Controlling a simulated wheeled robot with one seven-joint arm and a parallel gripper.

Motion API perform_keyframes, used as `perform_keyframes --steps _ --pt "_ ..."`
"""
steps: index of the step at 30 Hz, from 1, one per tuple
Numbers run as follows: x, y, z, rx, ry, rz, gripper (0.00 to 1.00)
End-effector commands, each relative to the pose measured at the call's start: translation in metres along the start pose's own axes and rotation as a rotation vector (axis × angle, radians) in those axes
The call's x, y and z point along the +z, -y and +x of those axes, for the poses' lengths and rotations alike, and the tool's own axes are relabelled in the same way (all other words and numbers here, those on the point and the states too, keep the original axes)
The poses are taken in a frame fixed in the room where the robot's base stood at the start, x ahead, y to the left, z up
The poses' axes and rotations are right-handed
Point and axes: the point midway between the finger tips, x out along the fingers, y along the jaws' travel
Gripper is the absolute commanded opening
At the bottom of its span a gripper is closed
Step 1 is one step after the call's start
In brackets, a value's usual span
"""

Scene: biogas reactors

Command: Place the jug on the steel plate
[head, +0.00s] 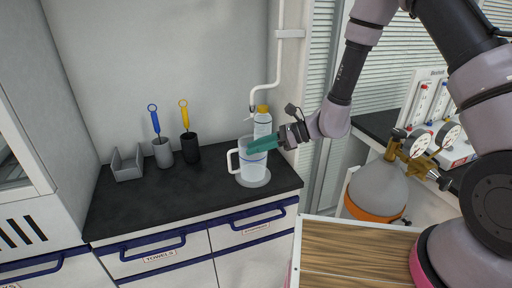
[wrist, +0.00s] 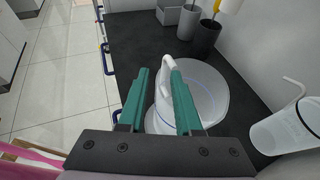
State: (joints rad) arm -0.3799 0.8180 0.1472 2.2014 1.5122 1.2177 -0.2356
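The jug (head: 252,166) is white and translucent, with a blue line and a handle on its left side. It looks upright over the round grey steel plate (head: 262,182) on the dark counter. I cannot tell for sure whether its base touches the plate. My gripper (head: 250,147) reaches in from the right, with one green finger across the front of the jug near its top.
A bottle with a yellow cap (head: 263,118) stands just behind the jug. Two cups with brushes (head: 162,152) and a grey holder (head: 127,164) stand at the left back. The counter (head: 200,185) between them and the jug is clear. Gauges (head: 420,142) stand at the right.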

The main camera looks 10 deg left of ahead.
Motion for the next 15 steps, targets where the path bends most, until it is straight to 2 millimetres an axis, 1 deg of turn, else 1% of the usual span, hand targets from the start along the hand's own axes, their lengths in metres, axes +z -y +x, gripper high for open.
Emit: perform_keyframes --steps 2,5,12,15 --pt "0.001 0.001 -0.005 -0.002 0.0 -0.001 0.33" --pt "0.001 0.001 -0.02 -0.004 0.0 0.0 0.33" --pt "0.002 0.002 -0.072 -0.005 0.0 0.0 0.33" --pt "0.001 0.001 -0.091 -0.004 0.0 0.0 0.33"
